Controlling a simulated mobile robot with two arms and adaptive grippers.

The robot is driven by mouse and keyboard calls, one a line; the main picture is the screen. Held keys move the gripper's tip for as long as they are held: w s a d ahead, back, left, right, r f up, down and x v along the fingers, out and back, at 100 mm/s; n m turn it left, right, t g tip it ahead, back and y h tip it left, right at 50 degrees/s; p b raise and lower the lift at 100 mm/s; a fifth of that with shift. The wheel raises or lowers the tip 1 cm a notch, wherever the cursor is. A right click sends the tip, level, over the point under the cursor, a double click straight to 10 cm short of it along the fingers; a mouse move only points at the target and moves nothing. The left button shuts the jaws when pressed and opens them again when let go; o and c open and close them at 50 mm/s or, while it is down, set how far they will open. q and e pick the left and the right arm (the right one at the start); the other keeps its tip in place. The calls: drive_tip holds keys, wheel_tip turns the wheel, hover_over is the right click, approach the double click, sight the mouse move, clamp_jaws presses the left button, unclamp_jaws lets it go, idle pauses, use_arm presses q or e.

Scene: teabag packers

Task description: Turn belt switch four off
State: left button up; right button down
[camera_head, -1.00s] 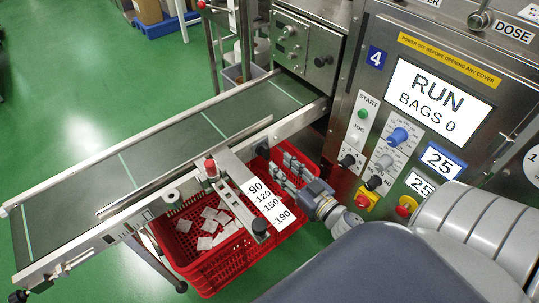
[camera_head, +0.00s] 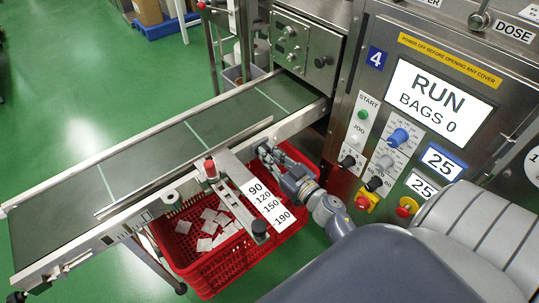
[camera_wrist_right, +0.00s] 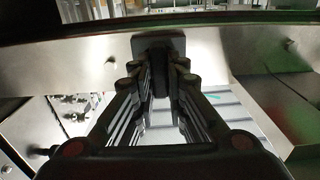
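The belt conveyor (camera_head: 150,165) of the machine marked 4 (camera_head: 376,58) runs across the head view. My right gripper (camera_head: 265,153) is at its near side rail, below the belt's edge. In the right wrist view, a dark switch-like block on a dark plate (camera_wrist_right: 158,44) sits on the metal rail. The tips of my right gripper (camera_wrist_right: 160,77) are on either side of its lower part. Whether the fingers press on it is unclear. In the head view my fingers hide this block. My left gripper is not in view.
A red crate (camera_head: 213,284) with several white teabags stands under the conveyor. A red-knobbed post and a scale plate (camera_head: 270,206) stick out beside my gripper. The machine's panel (camera_head: 358,128) with knobs and a RUN screen (camera_head: 436,98) is to the right.

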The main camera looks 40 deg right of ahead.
idle(0.3)
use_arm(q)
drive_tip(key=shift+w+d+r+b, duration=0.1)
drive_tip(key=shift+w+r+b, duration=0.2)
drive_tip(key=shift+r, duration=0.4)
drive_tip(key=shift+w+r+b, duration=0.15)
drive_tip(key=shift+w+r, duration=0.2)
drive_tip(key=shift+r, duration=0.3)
use_arm(e)
drive_tip(key=shift+a+f+n, duration=0.1)
drive_tip(key=shift+n, duration=2.95)
drive_tip(key=shift+a+f+n, duration=0.1)
drive_tip(key=shift+n, duration=2.9)
drive_tip(key=shift+a+f+n, duration=0.1)
drive_tip(key=shift+n, duration=2.95)
